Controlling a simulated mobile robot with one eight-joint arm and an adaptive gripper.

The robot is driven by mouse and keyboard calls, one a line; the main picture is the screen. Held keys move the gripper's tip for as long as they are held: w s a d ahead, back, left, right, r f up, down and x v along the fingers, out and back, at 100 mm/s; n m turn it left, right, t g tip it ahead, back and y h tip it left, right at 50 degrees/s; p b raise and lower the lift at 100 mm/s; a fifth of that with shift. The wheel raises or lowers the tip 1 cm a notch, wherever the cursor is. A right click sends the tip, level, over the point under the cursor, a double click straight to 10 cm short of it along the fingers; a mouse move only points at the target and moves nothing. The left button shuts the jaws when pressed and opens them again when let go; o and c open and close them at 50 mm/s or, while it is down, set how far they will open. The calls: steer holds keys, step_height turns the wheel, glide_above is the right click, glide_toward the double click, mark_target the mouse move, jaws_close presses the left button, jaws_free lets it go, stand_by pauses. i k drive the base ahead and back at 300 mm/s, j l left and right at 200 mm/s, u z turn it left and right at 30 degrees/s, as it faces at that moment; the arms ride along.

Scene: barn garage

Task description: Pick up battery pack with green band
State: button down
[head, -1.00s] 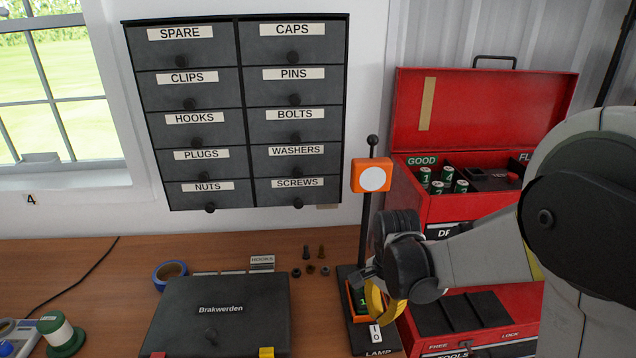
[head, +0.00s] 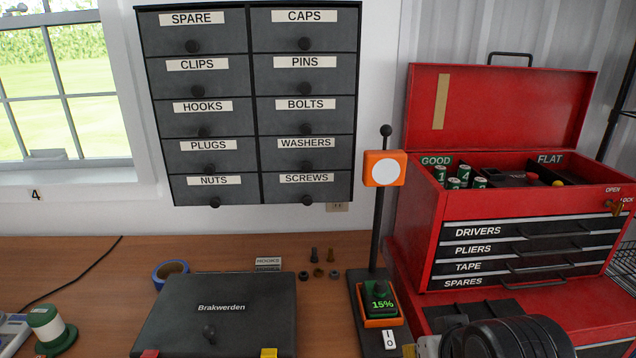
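Several green-banded cylindrical packs stand in the GOOD compartment of the open red toolbox at right; one is marked 1 (head: 440,174) and another 4 (head: 464,172). Two more stand in front, partly hidden by the box wall. A dark pack with a green face reading 15% (head: 381,303) sits in an orange-edged holder on the lamp base. A black ribbed part of my arm shows at the bottom right edge. My gripper's fingers are out of view, so I cannot see whether they hold anything.
The toolbox (head: 455,209) has a FLAT compartment (head: 550,159) beside the GOOD one. The lamp post (head: 379,220) stands left of it. Labelled drawers hang above.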

mark_target(378, 297)
steer(key=u, duration=2.4)
steer(key=z, duration=2.4)
steer(key=i+j+z, duration=0.2)
steer(key=z, duration=0.2)
steer(key=i+j+z, duration=0.15)
steer(key=j+z, duration=0.2)
